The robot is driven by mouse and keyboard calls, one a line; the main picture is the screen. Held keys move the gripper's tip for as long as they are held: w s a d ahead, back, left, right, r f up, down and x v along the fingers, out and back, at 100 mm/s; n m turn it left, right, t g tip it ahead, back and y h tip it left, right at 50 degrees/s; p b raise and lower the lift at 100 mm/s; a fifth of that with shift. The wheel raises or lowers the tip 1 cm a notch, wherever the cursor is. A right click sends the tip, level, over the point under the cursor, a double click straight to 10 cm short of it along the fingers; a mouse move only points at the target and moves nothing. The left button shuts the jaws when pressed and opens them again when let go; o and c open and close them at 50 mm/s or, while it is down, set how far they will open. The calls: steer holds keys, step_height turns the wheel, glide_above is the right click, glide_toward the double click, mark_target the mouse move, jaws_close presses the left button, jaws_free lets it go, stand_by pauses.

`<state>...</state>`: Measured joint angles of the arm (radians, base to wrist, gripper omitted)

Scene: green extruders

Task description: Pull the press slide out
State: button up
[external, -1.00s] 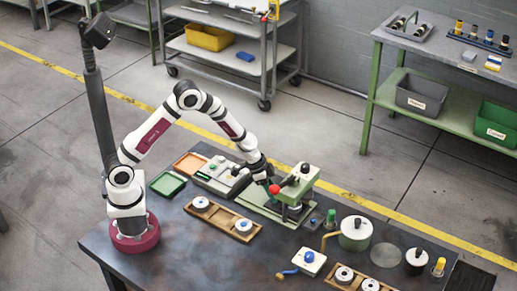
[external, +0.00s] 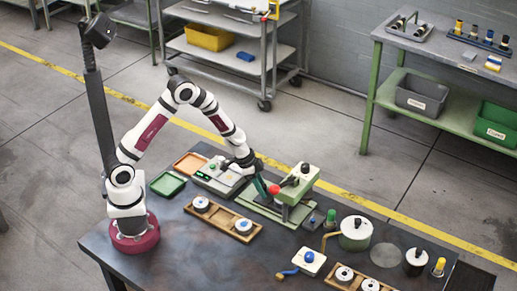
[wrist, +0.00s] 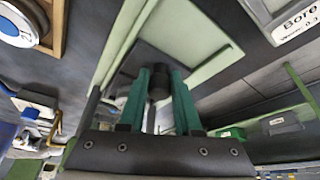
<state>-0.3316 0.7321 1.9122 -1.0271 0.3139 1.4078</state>
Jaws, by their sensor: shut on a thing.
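The green press (external: 299,184) stands on its pale green base plate (external: 251,207) right of my gripper, with a red ball (external: 274,189) at its front. In the wrist view, my gripper (wrist: 157,88) is shut on a dark round knob (wrist: 158,80), a finger on each side. The knob stands by a dark piece, apparently the press slide (wrist: 152,57), over the pale green base. The arm and fingers hide much of the slide in the external view.
A grey box with a display (external: 218,176) is close on the left. A wooden tray with pucks (external: 222,219) lies in front. A green pot (external: 355,234) and a blue-knobbed white box (external: 309,260) stand to the right. Bare table lies at the front left.

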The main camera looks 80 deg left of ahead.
steer(key=shift+s+a, duration=1.8)
steer(key=shift+a, duration=0.05)
steer(key=o, duration=0.9)
steer(key=shift+s, duration=0.1)
steer(key=shift+o, duration=0.2)
steer(key=shift+r, duration=0.1)
step_height(320, 180, up, 8)
steer(key=shift+r, duration=0.15)
